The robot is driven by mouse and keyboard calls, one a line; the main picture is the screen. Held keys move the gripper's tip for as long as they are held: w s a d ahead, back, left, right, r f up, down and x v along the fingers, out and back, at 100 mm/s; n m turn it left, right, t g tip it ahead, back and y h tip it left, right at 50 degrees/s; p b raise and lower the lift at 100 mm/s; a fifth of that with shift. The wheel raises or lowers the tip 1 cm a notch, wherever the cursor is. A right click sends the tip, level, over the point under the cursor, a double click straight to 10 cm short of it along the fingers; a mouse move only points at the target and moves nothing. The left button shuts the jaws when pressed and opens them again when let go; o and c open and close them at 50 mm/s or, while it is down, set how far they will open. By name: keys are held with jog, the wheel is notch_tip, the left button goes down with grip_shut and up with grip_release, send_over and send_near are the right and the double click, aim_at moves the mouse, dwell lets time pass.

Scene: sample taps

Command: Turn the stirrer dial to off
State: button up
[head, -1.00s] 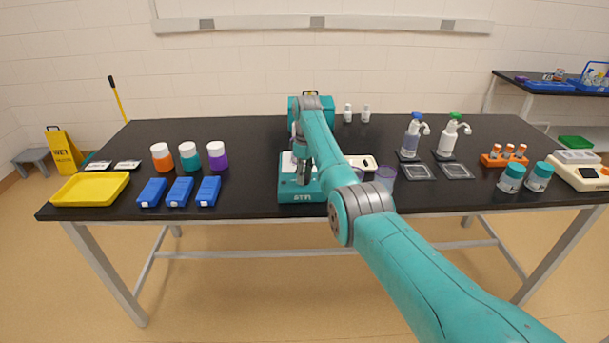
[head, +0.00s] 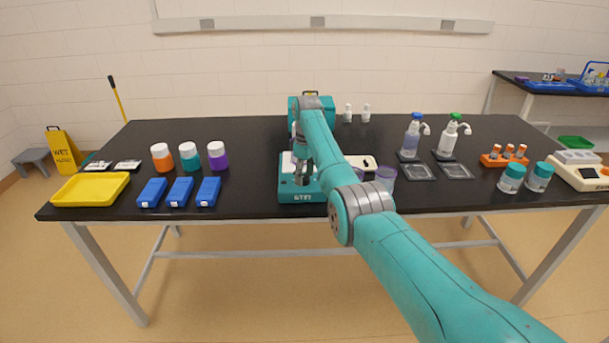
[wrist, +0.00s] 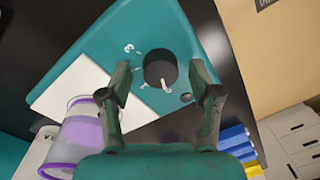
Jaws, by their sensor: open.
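The teal stirrer (head: 298,196) stands near the front edge of the black bench, with a white top plate (wrist: 78,92) that shows in the wrist view. Its round black dial (wrist: 160,66) has a white pointer toward the bottom of the wrist picture, on the side nearer my gripper. Small white marks lie on the panel beside the dial; I cannot read them. My gripper (wrist: 162,84) is open, with one finger on each side of the dial. I cannot tell whether the fingers touch it. In the head view my gripper (head: 305,170) is over the stirrer and hides its dial.
A clear vessel with purple contents (wrist: 80,135) is close to the left finger in the wrist view. Blue boxes (head: 180,192) and a yellow tray (head: 90,189) lie to the left.

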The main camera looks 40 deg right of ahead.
aim_at(306, 175)
notch_tip(306, 175, up, 12)
jog(key=shift+w+d, duration=0.15)
jog(key=shift+d, duration=0.15)
dwell(0.8)
